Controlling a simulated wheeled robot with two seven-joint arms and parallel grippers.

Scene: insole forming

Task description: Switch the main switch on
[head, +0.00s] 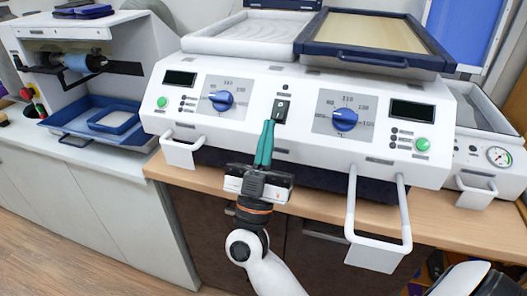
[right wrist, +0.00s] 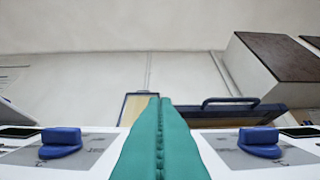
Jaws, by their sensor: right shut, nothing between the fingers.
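The main switch (head: 281,108) is a small black rocker in the middle of the white machine's sloped front panel, between the two blue dials. My right gripper (head: 268,124) has green fingers, shut together with nothing between them. Its tips are right beside the switch, at its lower left in the head view; whether they touch it I cannot tell. In the right wrist view the shut fingers (right wrist: 160,105) stand between the two dials and the switch is hidden. My left gripper is not in view.
Blue dials, left (head: 221,100) and right (head: 345,119), flank the switch. A white handle (head: 378,250) juts out at the front right, and a smaller handle (head: 182,153) at the left. A framed tray (head: 375,58) lies on top. A gauge unit (head: 499,157) stands at the right.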

